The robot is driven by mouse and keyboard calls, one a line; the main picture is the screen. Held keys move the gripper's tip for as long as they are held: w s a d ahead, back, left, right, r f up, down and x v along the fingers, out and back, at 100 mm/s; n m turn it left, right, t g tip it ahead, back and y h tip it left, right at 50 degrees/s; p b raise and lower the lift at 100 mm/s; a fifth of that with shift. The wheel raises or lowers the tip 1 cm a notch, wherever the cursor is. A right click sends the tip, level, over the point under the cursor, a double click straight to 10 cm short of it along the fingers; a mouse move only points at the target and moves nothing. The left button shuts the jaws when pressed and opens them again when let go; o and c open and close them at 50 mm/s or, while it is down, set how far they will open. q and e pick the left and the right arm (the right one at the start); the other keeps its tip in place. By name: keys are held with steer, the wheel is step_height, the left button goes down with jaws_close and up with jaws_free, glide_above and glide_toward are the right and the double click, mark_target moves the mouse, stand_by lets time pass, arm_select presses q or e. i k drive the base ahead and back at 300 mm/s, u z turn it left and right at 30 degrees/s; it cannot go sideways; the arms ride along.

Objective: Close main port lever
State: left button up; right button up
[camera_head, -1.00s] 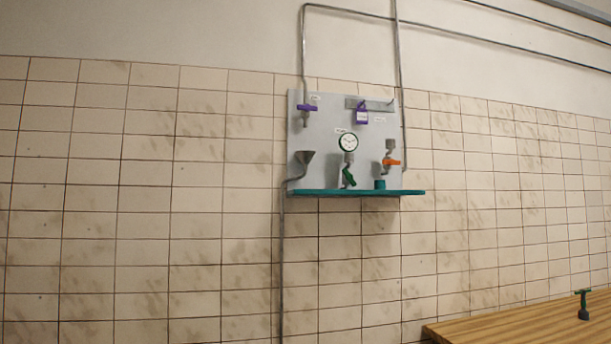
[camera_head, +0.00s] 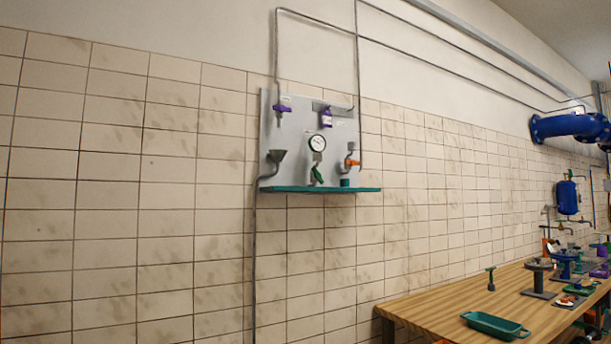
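A grey panel (camera_head: 292,165) is fixed to the tiled wall, left of the picture's middle. It carries a purple lever (camera_head: 283,108) at upper left, a green lever (camera_head: 317,174) under a round white gauge (camera_head: 317,143), and an orange lever (camera_head: 353,163) at right. The small labels are too small to read, so I cannot tell which lever is the main port one. Neither of my grippers shows in the head view.
A wooden workbench (camera_head: 440,308) stands at lower right, with a green tray (camera_head: 494,326), a green T-handled tool (camera_head: 491,279) and several valve parts on it. A teal shelf (camera_head: 320,189) juts out below the panel. Blue pipe (camera_head: 570,127) and a blue tank (camera_head: 568,198) are at far right.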

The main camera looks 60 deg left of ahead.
mark_target(318, 174)
steer(key=u, duration=1.1)
steer(key=i, duration=0.5)
steer(key=u, duration=0.2)
